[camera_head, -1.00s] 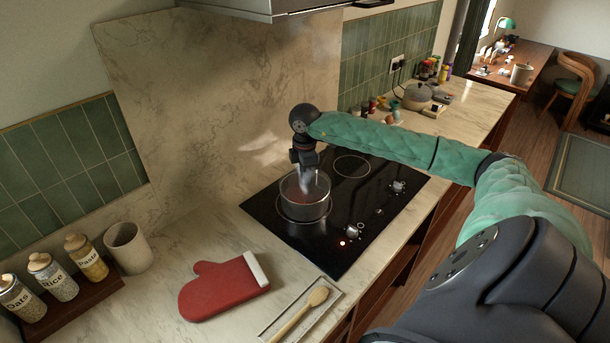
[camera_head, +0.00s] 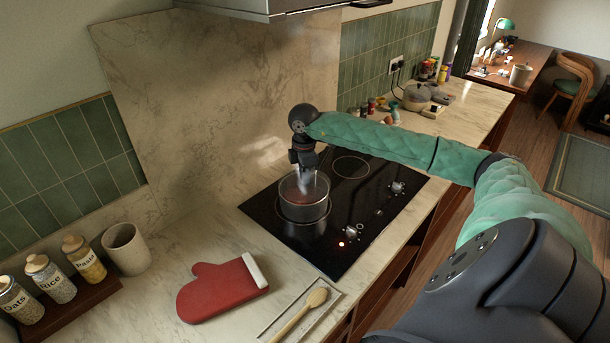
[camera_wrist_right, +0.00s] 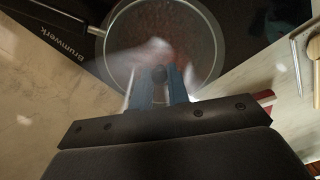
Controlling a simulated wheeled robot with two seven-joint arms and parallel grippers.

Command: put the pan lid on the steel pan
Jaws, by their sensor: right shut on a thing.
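The steel pan (camera_head: 303,210) stands on the black hob, with steam around it. In the right wrist view its black handle (camera_wrist_right: 62,42) points to the upper left. My right gripper (camera_head: 306,172) is directly over the pan, pointing down. In the right wrist view its blue fingers (camera_wrist_right: 160,80) are shut on the dark knob of the pan lid (camera_wrist_right: 190,45). The lid looks like clear glass, with reddish contents visible below it. It lines up with the pan's round rim; I cannot tell whether it touches the rim. My left gripper is out of view.
A red oven mitt (camera_head: 222,288) and a wooden spoon (camera_head: 300,314) on a tray lie in front of the hob (camera_head: 345,222). Labelled jars (camera_head: 50,279) and a beige cup (camera_head: 126,249) stand at the left. A grey pot (camera_head: 416,97) and small items stand at the far end.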

